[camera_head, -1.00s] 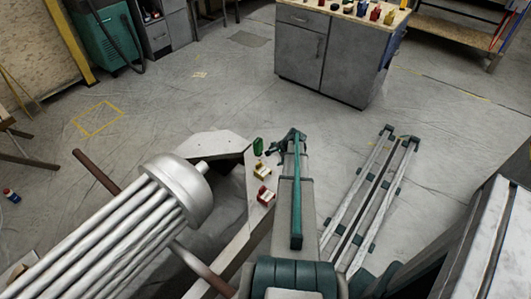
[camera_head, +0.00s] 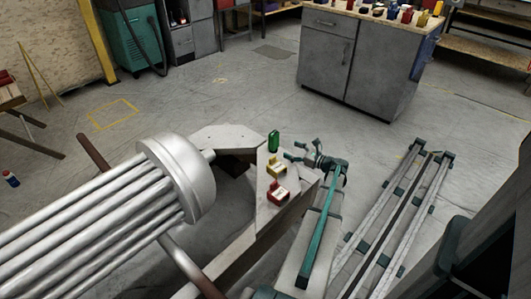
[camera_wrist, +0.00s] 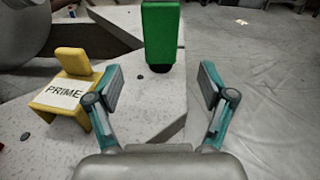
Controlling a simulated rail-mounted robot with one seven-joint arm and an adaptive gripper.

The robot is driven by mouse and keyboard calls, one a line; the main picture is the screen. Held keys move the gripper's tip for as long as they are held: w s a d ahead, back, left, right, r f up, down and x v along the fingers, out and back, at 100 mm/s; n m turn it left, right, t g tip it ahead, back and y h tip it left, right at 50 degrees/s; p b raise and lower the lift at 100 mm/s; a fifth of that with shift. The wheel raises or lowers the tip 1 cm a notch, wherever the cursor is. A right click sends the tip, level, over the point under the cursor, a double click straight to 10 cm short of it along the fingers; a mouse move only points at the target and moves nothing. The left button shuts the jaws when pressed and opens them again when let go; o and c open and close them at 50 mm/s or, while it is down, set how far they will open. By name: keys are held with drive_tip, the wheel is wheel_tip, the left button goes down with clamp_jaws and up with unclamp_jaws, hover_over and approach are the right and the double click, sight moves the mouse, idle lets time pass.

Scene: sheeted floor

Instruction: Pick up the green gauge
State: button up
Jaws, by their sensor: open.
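The green gauge (camera_head: 274,140) stands upright near the far end of a pale narrow bench. My gripper (camera_head: 291,151) is just right of the gauge in the head view. In the wrist view my gripper (camera_wrist: 160,88) is open and empty, its two teal fingers spread apart. The gauge is beyond the fingertips, roughly midway between them, and not touched.
A red block (camera_head: 277,193) is nearer on the bench (camera_head: 236,250). A ribbed silver cylinder (camera_head: 110,215) lies left. Grey floor lies beyond.

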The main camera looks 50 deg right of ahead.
sight(277, 142)
drive_tip(key=shift+s+d+r+t+b, duration=0.1)
drive_tip(key=shift+d+t+b, duration=0.05)
drive_tip(key=shift+t+b, duration=0.2)
drive_tip(key=shift+w, duration=0.35)
drive_tip(key=w+b, duration=0.1)
drive_tip(key=w, duration=0.3)
drive_tip(key=shift+w+r, duration=0.1)
drive_tip(key=shift+w, duration=0.25)
drive_tip(key=w+b, duration=0.2)
drive_tip(key=w, duration=0.1)
drive_tip(key=w+b, duration=0.1)
drive_tip(key=shift+w+a, duration=0.25)
drive_tip(key=shift+a, duration=0.1)
drive_tip(key=shift+w, duration=0.35)
drive_tip(key=c, duration=1.4)
